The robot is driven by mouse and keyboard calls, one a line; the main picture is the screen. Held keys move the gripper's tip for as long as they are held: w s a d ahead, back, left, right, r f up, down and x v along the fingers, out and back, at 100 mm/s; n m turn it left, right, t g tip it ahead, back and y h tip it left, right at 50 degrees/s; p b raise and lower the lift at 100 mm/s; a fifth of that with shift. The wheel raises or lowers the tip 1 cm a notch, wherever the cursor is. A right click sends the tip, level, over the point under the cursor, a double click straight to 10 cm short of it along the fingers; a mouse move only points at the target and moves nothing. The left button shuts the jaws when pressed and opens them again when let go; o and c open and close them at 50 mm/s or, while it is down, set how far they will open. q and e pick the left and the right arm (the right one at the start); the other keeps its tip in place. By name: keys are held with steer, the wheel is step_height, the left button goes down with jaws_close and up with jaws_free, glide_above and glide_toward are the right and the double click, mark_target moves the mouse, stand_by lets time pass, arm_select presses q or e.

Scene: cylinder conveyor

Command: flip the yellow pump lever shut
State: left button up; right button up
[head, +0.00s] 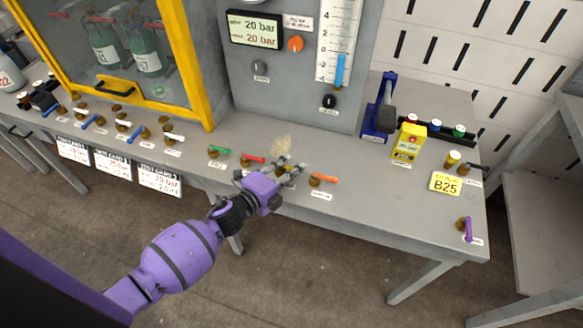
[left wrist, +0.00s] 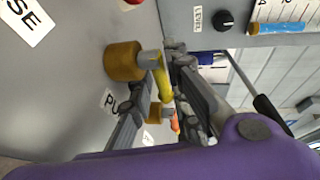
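The yellow pump lever (left wrist: 164,82) sits on a brass valve body (left wrist: 122,62) in the left wrist view. A label starting "PU" (left wrist: 108,101) is partly visible beside it. In the head view the lever is mostly hidden by my left gripper (head: 290,168), which is over the front part of the grey bench. In the left wrist view my left gripper (left wrist: 158,72) has its fingers apart, on either side of the yellow lever. I cannot tell whether a finger touches it. My right gripper is not in view.
A red lever (head: 252,159) and green lever (head: 219,151) are left of my gripper, an orange lever (head: 324,179) is right. A grey panel with a gauge (head: 340,45) rises behind. A yellow box (head: 408,143) and blue press (head: 379,110) stand to the right.

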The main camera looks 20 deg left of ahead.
arm_select(q)
steer(key=v, duration=1.2)
stand_by(0.4)
steer(key=s+f+n+g+y+p, duration=0.2)
steer(key=s+f+n, duration=0.3)
steer(key=s+n, duration=0.5)
steer(key=s+f+n+g+y+p, duration=0.2)
steer(key=s+f+n, duration=0.4)
steer(key=s+n, duration=0.5)
steer(key=s+d+g+y, duration=0.1)
steer(key=s+y, duration=0.1)
steer(key=s, duration=0.2)
steer(key=shift+s+n+g, duration=0.3)
steer(key=shift+s+g, duration=0.05)
steer(key=shift+g, duration=0.05)
